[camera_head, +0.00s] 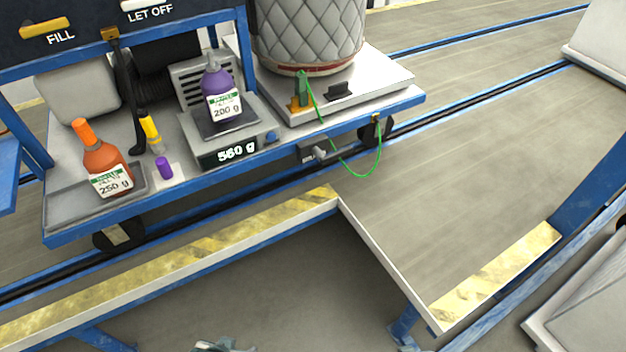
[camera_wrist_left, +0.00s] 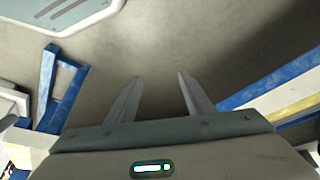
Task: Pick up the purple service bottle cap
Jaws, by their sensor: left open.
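The purple service bottle cap (camera_head: 164,167) stands on a pale square on the cart's shelf, between the orange bottle and the scale. The purple bottle (camera_head: 221,92), labelled 200 g, stands uncapped-looking on the scale (camera_head: 232,140), which reads 560 g. The orange bottle (camera_head: 101,160), labelled 250 g, stands in a grey tray at left. My left gripper (camera_head: 218,345) shows only its tip at the bottom edge of the head view, far below and in front of the cart. In the left wrist view its two fingers (camera_wrist_left: 160,88) are apart with nothing between them. My right gripper is not in view.
A blue-framed ledge with a yellow-striped edge (camera_head: 200,255) lies between my left gripper and the cart. A black-and-yellow tool (camera_head: 150,130) stands close behind the cap. A quilted tank (camera_head: 308,35) and a green cable (camera_head: 372,170) are at right. Floor in front is clear.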

